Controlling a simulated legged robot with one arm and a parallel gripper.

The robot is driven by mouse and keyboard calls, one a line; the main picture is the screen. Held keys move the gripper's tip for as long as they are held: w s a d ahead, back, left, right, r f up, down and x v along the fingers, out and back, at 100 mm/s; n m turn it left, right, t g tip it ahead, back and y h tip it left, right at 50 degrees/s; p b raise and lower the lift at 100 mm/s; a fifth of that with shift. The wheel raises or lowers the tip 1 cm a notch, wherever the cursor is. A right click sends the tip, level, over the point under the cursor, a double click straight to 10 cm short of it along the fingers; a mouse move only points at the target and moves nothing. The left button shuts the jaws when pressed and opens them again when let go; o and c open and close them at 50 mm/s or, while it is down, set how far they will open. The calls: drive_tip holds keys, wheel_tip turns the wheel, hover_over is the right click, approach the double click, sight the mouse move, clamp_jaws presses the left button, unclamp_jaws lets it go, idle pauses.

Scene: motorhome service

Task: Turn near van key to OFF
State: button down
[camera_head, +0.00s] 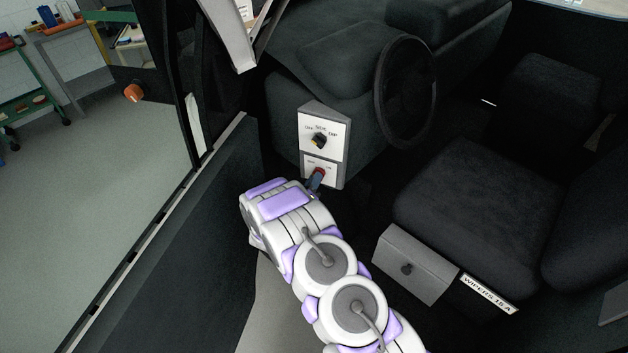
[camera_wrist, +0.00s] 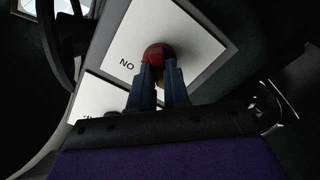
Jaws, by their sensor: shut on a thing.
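The red van key (camera_head: 321,170) sits on the lower white plate of a small switch box (camera_head: 335,150) below the dashboard. In the wrist view the round red key head (camera_wrist: 157,51) shows between my fingertips, with a brassy bit below it. My gripper (camera_wrist: 160,72) is shut on it; it also shows in the head view (camera_head: 317,180). The wrist view shows letters on the white plate (camera_wrist: 185,28) reading "NO", possibly "ON" upside down. The fingers hide part of the key, and I cannot tell its exact angle.
A dark knob (camera_head: 319,141) with a yellow mark is on the upper plate, just above the key. The steering wheel (camera_head: 405,92) is to the right. The open door (camera_head: 175,235) lies left of my arm. A grey box (camera_head: 415,264) stands below the seat (camera_head: 468,205).

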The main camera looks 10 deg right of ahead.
drive_tip(key=shift+w+a+r, duration=0.15)
drive_tip(key=shift+a, duration=0.05)
drive_tip(key=c, duration=1.1)
unclamp_jaws()
drive_tip(key=shift+a, duration=0.1)
drive_tip(key=v, duration=1.7)
drive_tip(key=shift+a+f, duration=0.2)
drive_tip(key=shift+f, duration=0.05)
